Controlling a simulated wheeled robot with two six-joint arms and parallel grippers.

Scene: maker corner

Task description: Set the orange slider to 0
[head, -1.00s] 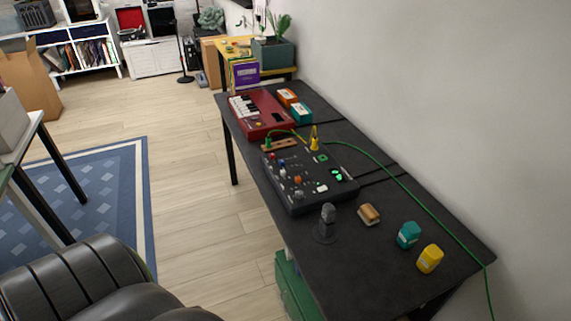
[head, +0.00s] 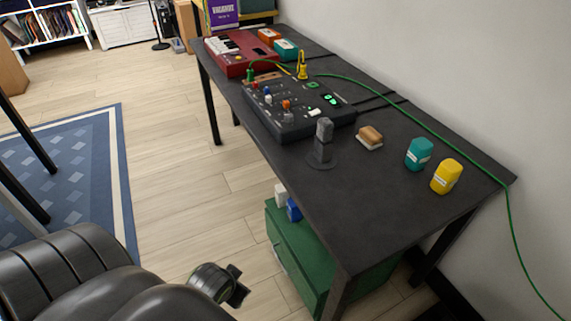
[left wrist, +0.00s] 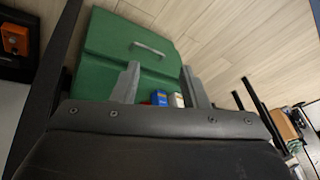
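The black control panel (head: 300,110) lies on the dark table, with rows of small coloured knobs and green-lit displays. A small orange cap (head: 286,104) stands near its middle; it looks like the orange slider, but its scale and setting are too small to read. My left gripper (left wrist: 160,85) shows in the left wrist view with its two fingers apart and nothing between them. Behind the fingers are a green cabinet and small boxes, so the gripper is low and away from the panel. My right gripper is in no view.
On the dark table (head: 370,215) stand a grey stand (head: 322,145), a brown block (head: 369,137), a teal jar (head: 419,153) and a yellow jar (head: 446,176). A red keyboard (head: 240,55) lies behind the panel. A green cable (head: 430,125) crosses the table. A green cabinet (head: 300,255) is below.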

